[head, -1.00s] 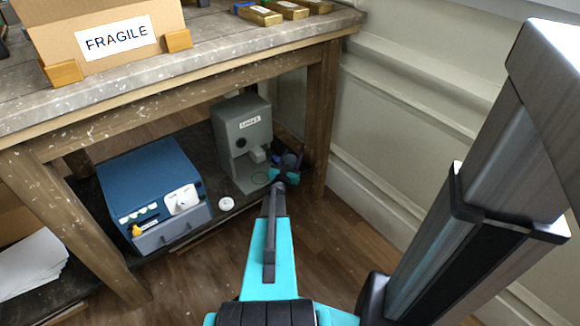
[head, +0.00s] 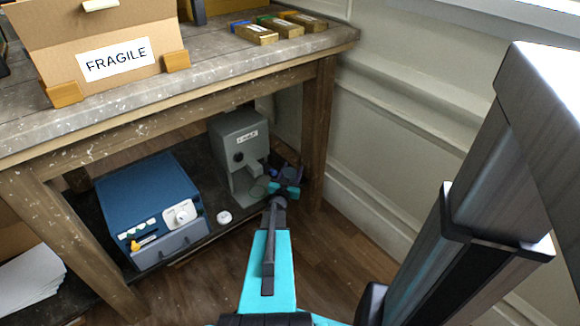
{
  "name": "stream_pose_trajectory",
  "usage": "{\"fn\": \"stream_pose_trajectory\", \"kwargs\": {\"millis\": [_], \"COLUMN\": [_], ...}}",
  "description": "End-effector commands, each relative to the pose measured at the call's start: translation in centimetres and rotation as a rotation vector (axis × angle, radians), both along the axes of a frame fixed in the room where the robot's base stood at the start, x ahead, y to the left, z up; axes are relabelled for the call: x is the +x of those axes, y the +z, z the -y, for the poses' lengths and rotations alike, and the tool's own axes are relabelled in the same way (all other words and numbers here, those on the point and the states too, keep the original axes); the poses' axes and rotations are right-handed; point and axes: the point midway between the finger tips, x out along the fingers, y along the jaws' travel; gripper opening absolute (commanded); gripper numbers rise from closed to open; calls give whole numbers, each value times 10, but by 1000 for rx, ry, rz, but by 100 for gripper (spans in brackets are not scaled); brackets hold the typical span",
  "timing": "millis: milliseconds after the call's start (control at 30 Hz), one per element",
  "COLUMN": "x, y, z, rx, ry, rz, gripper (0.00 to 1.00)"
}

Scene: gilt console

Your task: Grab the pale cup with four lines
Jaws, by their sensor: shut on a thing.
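My gripper (head: 284,186) is at the end of my teal arm, low by the right end of the lower shelf (head: 190,247), in front of a grey machine (head: 232,140). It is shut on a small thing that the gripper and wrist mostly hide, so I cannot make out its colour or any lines. A dark bluish shape (head: 291,172) shows just behind the jaws; I cannot tell what it is. No pale cup with four lines can be made out. A small white round thing (head: 224,217) lies left of the gripper.
A blue box-like machine (head: 150,200) with knobs stands left on the shelf. The wooden table leg (head: 316,130) is close on the gripper's right. Above, the tabletop (head: 215,62) holds a cardboard box (head: 60,45) marked FRAGILE and several small gold bars (head: 280,27).

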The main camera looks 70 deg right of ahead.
Motion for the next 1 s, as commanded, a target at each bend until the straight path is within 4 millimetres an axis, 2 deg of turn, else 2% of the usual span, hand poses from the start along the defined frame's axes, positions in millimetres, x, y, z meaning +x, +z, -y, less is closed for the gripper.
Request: {"fn": "stream_pose_trajectory", "kwargs": {"millis": [100, 500, 733, 1000], "x": [-14, -53, -67, -71], "y": [4, 10, 11, 11], "z": [-20, -71, -88, -93], "rx": [2, 2, 1, 1], "ry": [-1, -1, -1, 1], "rz": [-1, -1, 0, 0], "gripper": [22, 22, 22, 22]}}
